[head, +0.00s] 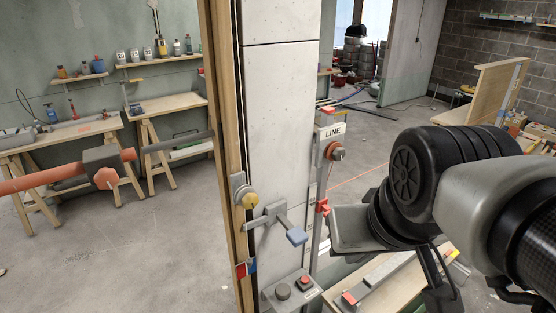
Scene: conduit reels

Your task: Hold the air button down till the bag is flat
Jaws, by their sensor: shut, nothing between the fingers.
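A small grey control box (291,290) at bottom centre bears a dark round button (283,291) and a red button (305,281). No air label is readable, so I cannot tell which control is the air button. No bag can be made out. My arm comes in from the right, and its black wrist covers part of the scene. My gripper (441,288) seems to be the dark part hanging low at the right, partly cut by the frame edge. It is shut and empty, to the right of the control box and apart from it.
A red-brown knob (335,151) sits below a LINE sign (332,131). A red pipe (60,181) crosses at left. Open floor (150,240) lies beyond.

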